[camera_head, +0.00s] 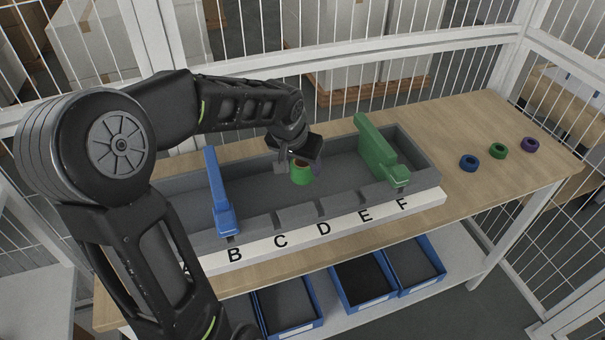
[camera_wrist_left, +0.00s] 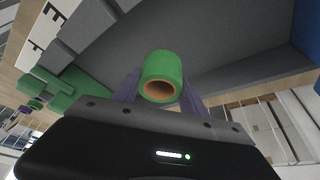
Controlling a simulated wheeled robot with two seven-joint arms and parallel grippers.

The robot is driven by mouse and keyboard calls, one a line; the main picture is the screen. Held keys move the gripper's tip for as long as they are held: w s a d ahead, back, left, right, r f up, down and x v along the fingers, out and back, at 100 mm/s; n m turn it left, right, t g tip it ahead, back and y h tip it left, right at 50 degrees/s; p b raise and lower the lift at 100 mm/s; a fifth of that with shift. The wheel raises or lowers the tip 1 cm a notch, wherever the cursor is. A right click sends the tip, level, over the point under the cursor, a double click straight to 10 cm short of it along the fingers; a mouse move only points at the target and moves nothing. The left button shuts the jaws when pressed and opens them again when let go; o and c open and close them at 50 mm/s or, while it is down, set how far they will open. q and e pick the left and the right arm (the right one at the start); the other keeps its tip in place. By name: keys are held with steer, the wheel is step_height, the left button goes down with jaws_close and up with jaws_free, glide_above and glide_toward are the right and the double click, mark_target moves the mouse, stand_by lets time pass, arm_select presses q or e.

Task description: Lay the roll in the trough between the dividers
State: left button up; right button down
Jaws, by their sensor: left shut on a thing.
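The green roll (camera_head: 301,175) has a brown core and is held at my left gripper (camera_head: 300,164). In the left wrist view the roll (camera_wrist_left: 163,72) sits between the two fingers, its open end facing the camera. My left gripper is shut on it, over the grey trough (camera_head: 262,188). A blue divider (camera_head: 220,195) stands across the trough near letter B, left of the roll. A green divider (camera_head: 378,152) stands near E and F, right of the roll. I cannot tell whether the roll touches the trough floor. My right gripper is not in view.
A white strip (camera_head: 262,248) lettered to F runs along the trough's front. Blue, green and purple rings (camera_head: 498,151) lie on the wooden table (camera_head: 480,190) at right. Blue bins (camera_head: 362,281) stand on the shelf below. A wire fence is behind.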

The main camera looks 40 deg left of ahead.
arm_select(q)
step_height(320, 180, down, 4)
steer(key=shift+r, duration=0.15)
steer(key=shift+f+b, duration=0.4)
steer(key=o, duration=1.4)
steer(key=shift+r, duration=0.1)
steer(key=shift+r, duration=0.1)
steer(key=shift+r+p, duration=0.5)
steer(key=shift+p, duration=0.05)
steer(key=v, duration=1.1)
steer(key=shift+s+r, duration=0.15)
steer(key=shift+r, duration=0.1)
